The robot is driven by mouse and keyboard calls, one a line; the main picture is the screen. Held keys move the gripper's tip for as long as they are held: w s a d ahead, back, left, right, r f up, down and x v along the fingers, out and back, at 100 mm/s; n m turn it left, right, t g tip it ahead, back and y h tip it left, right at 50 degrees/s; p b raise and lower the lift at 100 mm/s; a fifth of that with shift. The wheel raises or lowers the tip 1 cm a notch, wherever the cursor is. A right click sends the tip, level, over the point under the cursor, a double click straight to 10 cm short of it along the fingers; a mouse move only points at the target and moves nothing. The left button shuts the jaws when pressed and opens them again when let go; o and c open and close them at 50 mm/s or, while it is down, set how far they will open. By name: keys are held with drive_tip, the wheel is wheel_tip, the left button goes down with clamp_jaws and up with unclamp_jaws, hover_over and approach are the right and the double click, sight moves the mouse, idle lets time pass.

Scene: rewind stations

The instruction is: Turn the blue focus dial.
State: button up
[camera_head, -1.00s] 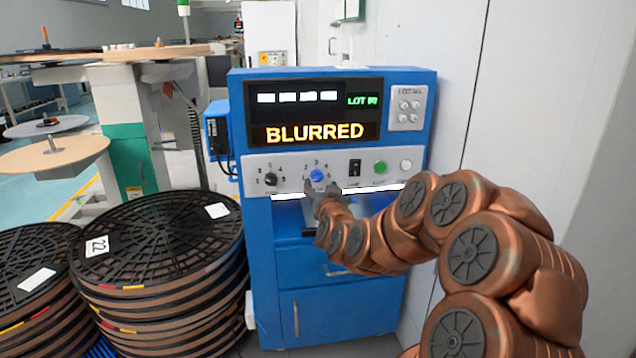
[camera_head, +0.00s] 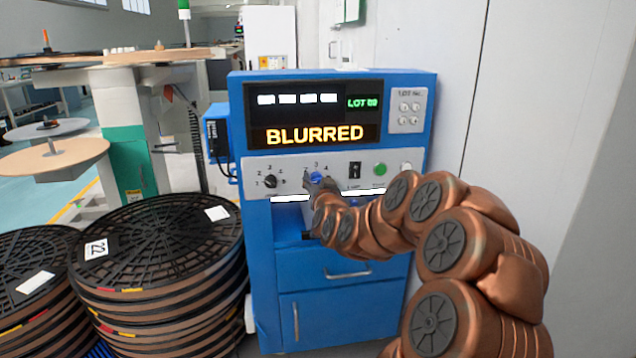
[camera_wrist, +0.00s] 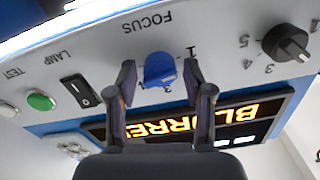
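The blue focus dial (camera_head: 317,178) is on the grey control strip of the blue cabinet, partly hidden by my gripper in the head view. In the wrist view, which is upside down, the blue dial (camera_wrist: 159,69) sits between the two dark fingers of my gripper (camera_wrist: 158,82). The fingers are apart, one on each side of the dial, with small gaps showing. In the head view my gripper (camera_head: 318,188) is right in front of the dial. The display (camera_head: 315,133) reads BLURRED in orange.
A black knob (camera_head: 270,182) is left of the dial. A black rocker switch (camera_head: 354,170), a green button (camera_head: 379,169) and a white button (camera_head: 406,168) are to its right. Stacked reels (camera_head: 160,245) stand at the cabinet's left. A wall is on the right.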

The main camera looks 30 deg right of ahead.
drive_tip(key=c, duration=0.9)
drive_tip(key=shift+o, duration=0.2)
drive_tip(key=m+b, duration=0.1)
drive_tip(key=m, duration=0.3)
drive_tip(key=shift+m+b, duration=0.3)
drive_tip(key=shift+m, duration=0.1)
drive_tip(key=m+b, duration=0.1)
drive_tip(key=m, duration=0.3)
drive_tip(key=shift+m, duration=0.4)
drive_tip(key=o, duration=1.1)
drive_tip(key=shift+o, duration=0.2)
